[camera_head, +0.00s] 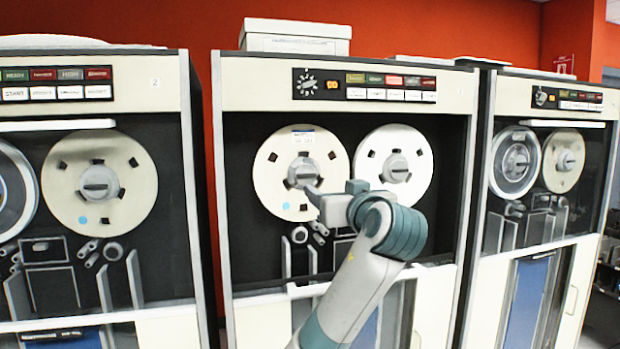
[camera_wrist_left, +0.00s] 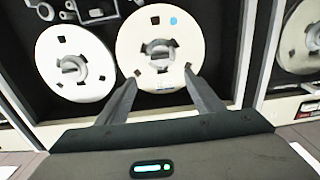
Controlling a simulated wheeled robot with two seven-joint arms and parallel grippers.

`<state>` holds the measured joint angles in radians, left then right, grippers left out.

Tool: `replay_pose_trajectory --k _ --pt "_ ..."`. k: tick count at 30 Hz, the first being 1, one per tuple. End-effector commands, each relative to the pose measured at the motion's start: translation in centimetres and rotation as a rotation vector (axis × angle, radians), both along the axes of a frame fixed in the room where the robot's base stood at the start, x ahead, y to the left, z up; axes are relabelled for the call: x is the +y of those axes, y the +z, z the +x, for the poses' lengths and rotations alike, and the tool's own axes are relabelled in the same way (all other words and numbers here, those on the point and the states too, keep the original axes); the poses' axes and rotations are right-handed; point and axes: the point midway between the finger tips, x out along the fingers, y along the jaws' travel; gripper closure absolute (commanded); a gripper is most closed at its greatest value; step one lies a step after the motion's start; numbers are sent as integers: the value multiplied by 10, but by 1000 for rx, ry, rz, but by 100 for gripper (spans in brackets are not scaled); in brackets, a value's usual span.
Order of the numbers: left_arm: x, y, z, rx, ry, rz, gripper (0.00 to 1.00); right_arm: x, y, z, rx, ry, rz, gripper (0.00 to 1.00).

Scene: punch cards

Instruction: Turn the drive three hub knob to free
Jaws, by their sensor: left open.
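The middle tape drive (camera_head: 345,95) stands right of the drive marked 2 and carries two white reels. Its left reel (camera_head: 272,165) has a grey hub knob (camera_head: 302,172) at its centre, a label at the top and a blue dot at the bottom. My left gripper (camera_head: 314,190) is in front of this reel, just below and right of the knob. In the left wrist view, which looks turned over, the same knob (camera_wrist_left: 158,50) shows beyond the spread fingers of my left gripper (camera_wrist_left: 161,75). The jaws are open and empty. The drive's number is not readable. My right gripper is out of view.
The middle drive's right reel (camera_head: 420,150) has its own hub knob (camera_head: 396,170). Drive 2 (camera_head: 130,85) stands at left and another drive (camera_head: 515,95) at right. A white box (camera_head: 295,38) lies on top of the middle drive.

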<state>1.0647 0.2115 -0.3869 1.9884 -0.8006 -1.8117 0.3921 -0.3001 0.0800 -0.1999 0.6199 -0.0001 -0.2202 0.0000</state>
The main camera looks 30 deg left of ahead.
Motion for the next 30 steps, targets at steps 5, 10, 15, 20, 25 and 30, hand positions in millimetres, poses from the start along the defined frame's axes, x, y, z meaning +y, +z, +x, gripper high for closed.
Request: replay_pose_trajectory --k 5,10,15,20,25,30 --pt "10 2 7 2 4 1 39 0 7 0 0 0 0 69" --pt "28 3 22 4 4 2 39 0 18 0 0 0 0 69" --pt "50 4 41 5 4 3 39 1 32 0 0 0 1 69" --pt "72 4 60 4 4 2 39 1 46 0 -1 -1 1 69" --pt "95 4 80 4 3 2 39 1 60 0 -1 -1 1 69" --pt "115 3 97 4 2 2 39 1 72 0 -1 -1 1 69"
